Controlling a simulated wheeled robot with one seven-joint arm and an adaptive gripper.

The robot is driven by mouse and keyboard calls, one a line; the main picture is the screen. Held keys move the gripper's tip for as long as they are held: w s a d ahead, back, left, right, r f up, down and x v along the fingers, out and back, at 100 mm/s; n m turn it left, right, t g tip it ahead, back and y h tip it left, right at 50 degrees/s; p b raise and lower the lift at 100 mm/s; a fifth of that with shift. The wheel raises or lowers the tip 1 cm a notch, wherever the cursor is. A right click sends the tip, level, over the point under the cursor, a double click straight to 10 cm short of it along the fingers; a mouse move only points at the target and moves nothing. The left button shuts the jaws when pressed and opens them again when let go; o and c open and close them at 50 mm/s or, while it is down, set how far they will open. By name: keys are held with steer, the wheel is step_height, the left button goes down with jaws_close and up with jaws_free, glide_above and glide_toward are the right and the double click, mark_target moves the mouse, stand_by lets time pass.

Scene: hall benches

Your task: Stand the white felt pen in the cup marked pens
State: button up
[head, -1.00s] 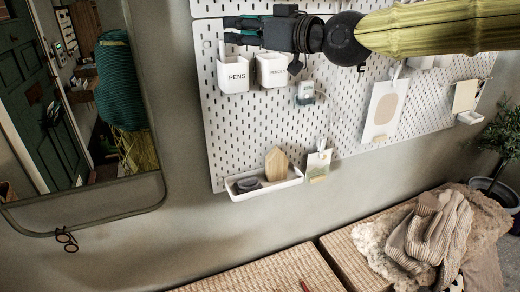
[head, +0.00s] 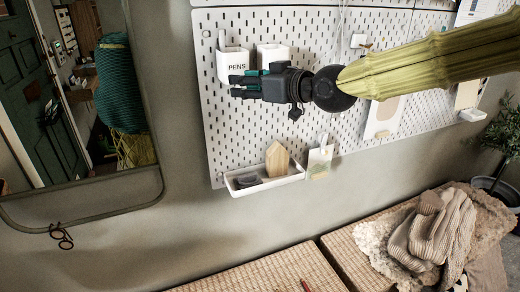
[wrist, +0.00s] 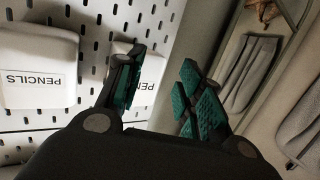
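The white cup marked PENS (head: 233,64) hangs on the pegboard at upper left in the head view. A thin white upright stick, which looks like the white felt pen (head: 221,40), rises from its left side; its lower part is hidden. My gripper (head: 236,86) is in front of the cup's lower part in the head view. In the wrist view my gripper (wrist: 160,85) has its fingers apart with nothing held between them. The PENS cup (wrist: 150,80) shows partly behind the left finger there. The cup marked PENCILS (wrist: 35,75) is to its left.
The pegboard (head: 330,120) carries hanging cards and a low white tray (head: 270,184) with a wooden block (head: 277,158). A mirror (head: 85,205) is at left. Gloves (head: 440,230) lie on the bench (head: 265,275). The wall below the tray is clear.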

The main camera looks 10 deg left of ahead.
steer(key=d+f+m+h+b, duration=0.1)
steer(key=d+f+h+b, duration=0.2)
steer(key=f, duration=1.4)
steer(key=shift+w+m+b, duration=0.3)
steer(key=shift+w+b, duration=0.05)
steer(key=shift+b, duration=0.1)
steer(key=s+d+f+m+g+h, duration=0.15)
steer(key=s+d+f, duration=0.3)
steer(key=f, duration=0.85)
steer(key=s+d+f+m+g+h, duration=0.15)
steer(key=s+d+f+m, duration=0.35)
steer(key=f, duration=0.8)
steer(key=s+d+f+h, duration=0.3)
steer(key=d+f, duration=0.4)
steer(key=f, duration=0.6)
steer(key=s+d+f+m+g+h, duration=0.1)
steer(key=s+d+f, duration=0.4)
steer(key=s, duration=0.4)
steer(key=s+d+f+m+g+h, duration=0.2)
steer(key=s+d+f, duration=0.4)
steer(key=s, duration=0.3)
steer(key=s+d+f+m+g+h, duration=0.1)
steer(key=s+d+f+g, duration=0.1)
steer(key=s+d+f, duration=0.4)
steer(key=s+d, duration=0.2)
steer(key=s, duration=0.1)
steer(key=shift+s+f+h, duration=0.15)
steer(key=shift+s+h, duration=0.25)
